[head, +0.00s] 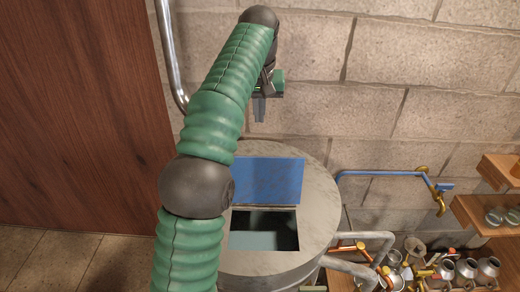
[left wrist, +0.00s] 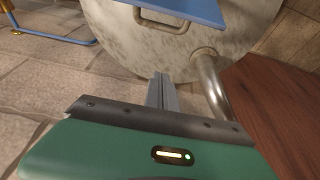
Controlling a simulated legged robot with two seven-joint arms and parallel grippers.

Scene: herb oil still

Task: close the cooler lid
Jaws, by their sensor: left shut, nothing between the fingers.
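The cooler (head: 318,190) is a round grey metal tank with a rectangular opening (head: 264,232) in its top. Its blue lid (head: 268,180) stands open, hinged at the opening's far edge, and the dark inside shows. The left wrist view shows the blue lid (left wrist: 190,10) at the top edge, with the mottled grey cooler (left wrist: 115,45) below it. My left gripper (head: 259,110) is shut and empty, beyond and above the lid, clear of it. Its closed fingers also show in the left wrist view (left wrist: 163,92). My left arm hides the lid's left edge and part of the cooler. My right gripper is out of view.
A block wall (head: 400,70) stands behind the cooler, and a wooden panel (head: 80,110) is on the left. A metal pipe (head: 168,50) runs down beside it. A blue pipe with a brass tap (head: 385,174) is on the right. Several metal pots and wooden shelves crowd the lower right.

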